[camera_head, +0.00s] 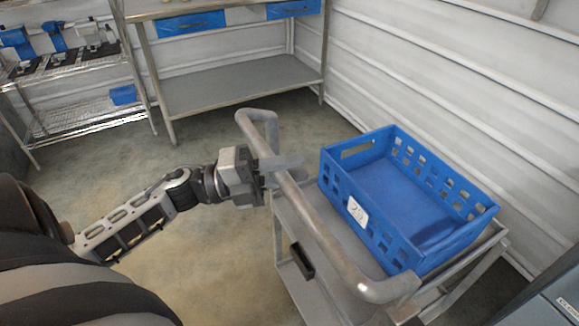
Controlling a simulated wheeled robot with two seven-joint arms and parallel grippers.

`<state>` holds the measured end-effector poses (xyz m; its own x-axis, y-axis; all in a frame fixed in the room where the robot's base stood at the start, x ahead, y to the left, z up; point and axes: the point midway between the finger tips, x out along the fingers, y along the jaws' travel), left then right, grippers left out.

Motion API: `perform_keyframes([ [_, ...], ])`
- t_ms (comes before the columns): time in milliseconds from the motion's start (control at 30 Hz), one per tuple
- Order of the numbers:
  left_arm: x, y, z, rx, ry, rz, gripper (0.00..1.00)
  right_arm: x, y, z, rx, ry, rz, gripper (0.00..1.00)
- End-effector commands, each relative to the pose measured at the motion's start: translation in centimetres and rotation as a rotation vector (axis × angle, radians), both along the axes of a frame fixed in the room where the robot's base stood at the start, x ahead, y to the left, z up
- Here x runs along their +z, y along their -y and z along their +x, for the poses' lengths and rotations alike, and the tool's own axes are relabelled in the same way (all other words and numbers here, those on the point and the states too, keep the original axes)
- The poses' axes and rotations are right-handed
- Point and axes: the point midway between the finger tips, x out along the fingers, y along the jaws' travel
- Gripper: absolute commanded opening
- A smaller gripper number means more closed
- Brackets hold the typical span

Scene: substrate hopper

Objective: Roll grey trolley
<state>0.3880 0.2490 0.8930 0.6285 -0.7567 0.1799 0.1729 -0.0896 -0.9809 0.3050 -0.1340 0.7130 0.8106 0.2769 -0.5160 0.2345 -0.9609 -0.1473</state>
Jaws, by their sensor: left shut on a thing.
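The grey trolley (286,222) stands at the right of the view, with a tubular push handle (322,238) along its near left side. My left gripper (280,168) reaches in from the left and is shut on the handle, toward its far end. A blue crate (356,237) with slotted walls and a white number label sits on the trolley's top; the part of its inside that shows looks empty. The trolley's wheels are out of view. My right gripper is not in view.
A metal workbench (240,80) with blue drawers stands at the back, beside a wire rack (85,117) at the back left. A white ribbed wall (440,90) runs close along the trolley's right. The concrete floor left of the trolley is clear. A grey cabinet (550,300) is at the bottom right.

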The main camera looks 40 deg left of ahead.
Motion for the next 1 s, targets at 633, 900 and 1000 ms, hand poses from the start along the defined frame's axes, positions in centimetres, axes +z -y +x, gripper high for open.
perform_keyframes([
  [633,-0.2,-0.5,-0.4,0.001,-0.002,0.001,0.45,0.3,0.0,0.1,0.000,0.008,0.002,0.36],
  [900,-1.4,-4.5,-3.7,0.004,-0.006,0.003,0.45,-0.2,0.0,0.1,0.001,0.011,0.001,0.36],
  [1000,-1.8,-6.4,-5.3,0.004,-0.006,0.001,0.45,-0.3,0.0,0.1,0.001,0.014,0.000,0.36],
])
